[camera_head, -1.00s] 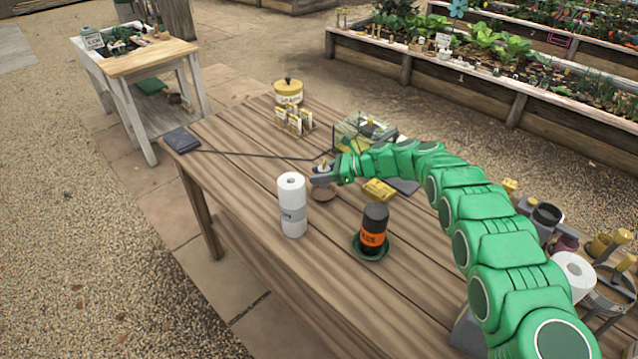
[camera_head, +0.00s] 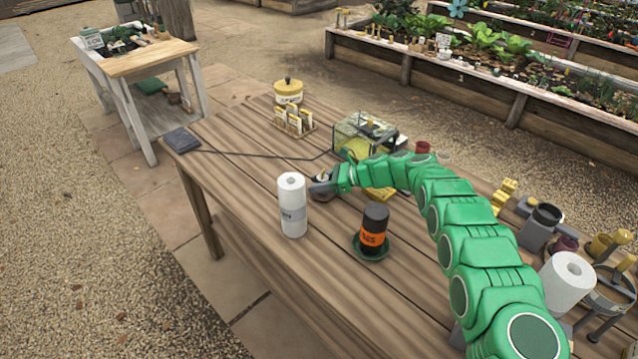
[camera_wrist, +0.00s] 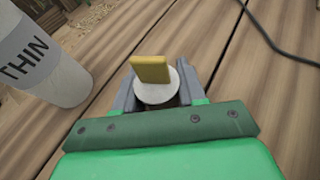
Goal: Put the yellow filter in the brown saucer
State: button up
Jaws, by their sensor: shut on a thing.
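My gripper (camera_head: 318,184) is low over the table, just right of the white roll. In the wrist view its jaws (camera_wrist: 157,92) are shut on the yellow filter (camera_wrist: 150,69), which shows as a yellow upright tab on a pale round disc. In the head view the filter is small and mostly hidden by the jaws.
A white roll (camera_head: 292,207) stands close left of the gripper. A dark jar (camera_head: 374,227) stands in a green saucer (camera_head: 371,252) nearer me. A yellow block (camera_head: 380,194) lies under my arm. A glass tank (camera_head: 362,137) and a cable (camera_head: 255,155) lie behind.

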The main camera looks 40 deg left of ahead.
jog(key=shift+f, duration=0.1)
jog(key=o, duration=1)
jog(key=shift+o, duration=0.2)
jog(key=v, duration=0.5)
jog(key=shift+w+d+r, duration=0.1)
jog(key=shift+w+r, duration=0.05)
jog(key=shift+r, duration=0.25)
notch_tip(320, 180, up, 7)
jog(key=shift+f, duration=0.25)
